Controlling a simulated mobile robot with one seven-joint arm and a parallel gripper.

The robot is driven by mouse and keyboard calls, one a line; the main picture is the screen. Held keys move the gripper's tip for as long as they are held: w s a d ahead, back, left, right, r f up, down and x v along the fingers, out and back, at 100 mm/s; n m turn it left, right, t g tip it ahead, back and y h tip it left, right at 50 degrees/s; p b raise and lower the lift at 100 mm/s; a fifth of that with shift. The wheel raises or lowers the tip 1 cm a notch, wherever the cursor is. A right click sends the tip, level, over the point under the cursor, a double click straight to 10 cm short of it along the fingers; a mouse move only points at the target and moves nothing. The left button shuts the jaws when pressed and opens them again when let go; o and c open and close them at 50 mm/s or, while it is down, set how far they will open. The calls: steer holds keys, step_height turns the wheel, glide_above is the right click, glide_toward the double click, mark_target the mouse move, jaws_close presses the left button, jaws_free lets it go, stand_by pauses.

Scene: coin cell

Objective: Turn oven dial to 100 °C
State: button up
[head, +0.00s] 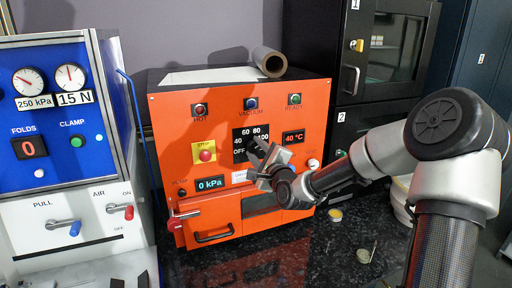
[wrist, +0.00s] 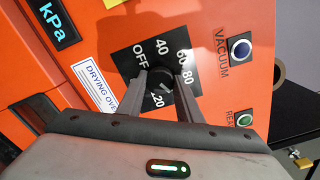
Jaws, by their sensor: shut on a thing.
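The orange oven (head: 166,130) stands at the centre of the head view. Its dial (wrist: 156,77) is a black round knob on a black scale plate (wrist: 130,62), with OFF, 40, 60, 80 and 120 readable in the wrist view. A finger covers the 100 mark there, but 100 shows in the head view. My gripper (wrist: 161,74) is shut on the dial, one finger on each side; it also shows in the head view (head: 259,153), hiding most of the dial. The dial's exact pointing is unclear. The oven display (head: 293,137) reads 40 °C.
A red STOP button (head: 206,155), a 0 kPa display (head: 209,184) and the HOT, VACUUM and READY lamps sit around the dial. A blue press panel (head: 60,110) stands left. Black lockers (head: 385,60) stand behind right. Small items lie on the dark counter.

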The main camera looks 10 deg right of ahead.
steer(key=shift+m, duration=0.6)
steer(key=o, duration=1)
steer(key=shift+o, duration=0.2)
steer(key=s+d+b, duration=0.2)
steer(key=s+d, duration=0.1)
steer(key=s, duration=1.4)
steer(key=shift+d+b, duration=0.2)
steer(key=shift+b, duration=0.15)
steer(key=shift+s, duration=0.1)
